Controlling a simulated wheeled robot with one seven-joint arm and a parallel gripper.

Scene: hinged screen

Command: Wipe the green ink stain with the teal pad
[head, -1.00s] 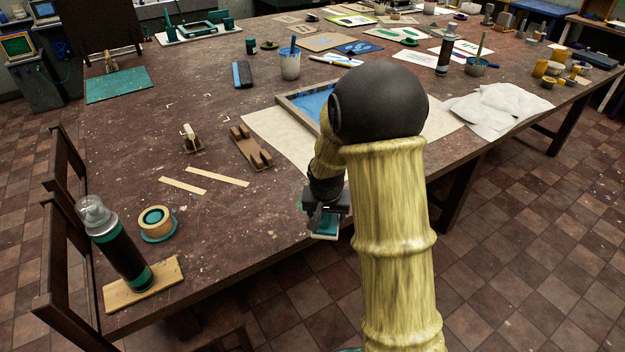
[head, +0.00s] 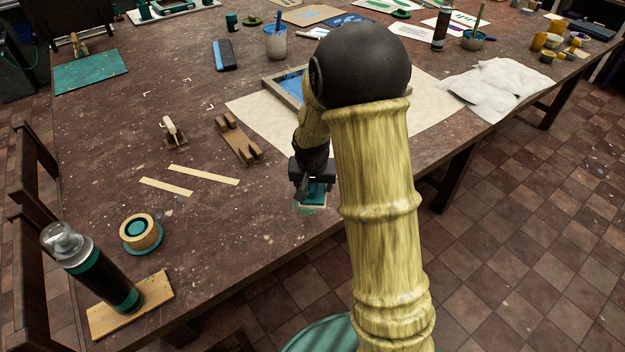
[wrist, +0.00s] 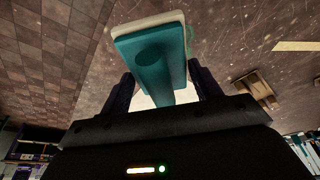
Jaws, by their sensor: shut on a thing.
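My gripper (head: 313,186) is shut on the teal pad (head: 314,193), low over the near edge of the table (head: 260,212). In the wrist view the teal pad (wrist: 154,60) with its pale underside sits between the two dark fingers (wrist: 163,92). The green ink stain (head: 308,210) shows as a faint greenish patch at the pad's near side. The rest of the stain is hidden under the pad and gripper. I cannot tell whether the pad touches the table.
A spray bottle (head: 92,268) on a wooden board, a tape roll (head: 141,233) and two pale strips (head: 203,174) lie to the left. A brown wooden holder (head: 238,140) and a framed screen (head: 285,88) on paper stand behind. The table around the stain is clear.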

